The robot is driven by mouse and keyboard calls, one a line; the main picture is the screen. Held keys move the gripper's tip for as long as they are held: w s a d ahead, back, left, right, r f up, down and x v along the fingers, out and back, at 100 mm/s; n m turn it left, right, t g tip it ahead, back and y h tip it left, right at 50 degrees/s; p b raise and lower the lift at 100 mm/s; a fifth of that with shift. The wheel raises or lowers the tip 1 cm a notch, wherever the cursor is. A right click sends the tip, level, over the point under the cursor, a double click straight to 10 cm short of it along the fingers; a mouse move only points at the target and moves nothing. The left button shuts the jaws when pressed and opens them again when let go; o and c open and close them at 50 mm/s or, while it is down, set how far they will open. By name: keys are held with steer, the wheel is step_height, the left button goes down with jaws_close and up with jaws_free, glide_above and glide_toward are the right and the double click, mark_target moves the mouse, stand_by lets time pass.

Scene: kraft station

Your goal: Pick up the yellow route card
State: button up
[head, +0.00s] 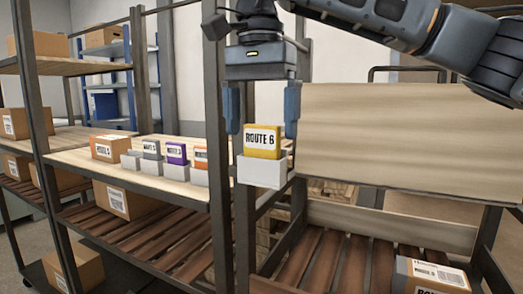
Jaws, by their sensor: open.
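The yellow route card (262,139), marked ROUTE 6, stands upright in a white holder (262,171). The holder hides the card's lower part. My gripper (262,127) points down over the card, with its two blue fingers open. One finger is to the left of the card and the other to the right, with gaps visible on both sides. The fingertips are level with the upper part of the card in the picture. I cannot tell whether they line up with it in depth.
More cards stand in white holders on the shelf to the left: an orange one (200,157), a purple one (176,152) and a grey one (151,149). Dark shelf posts (218,160) stand close by my gripper. A wooden panel (390,135) is to the right. A cardboard box (430,276) sits lower right.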

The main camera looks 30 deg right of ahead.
mark_target(260, 141)
step_height(260, 141, down, 2)
steer(key=shift+f, duration=0.25)
steer(key=c, duration=1)
steer(key=shift+r, duration=0.15)
steer(key=shift+c, duration=0.2)
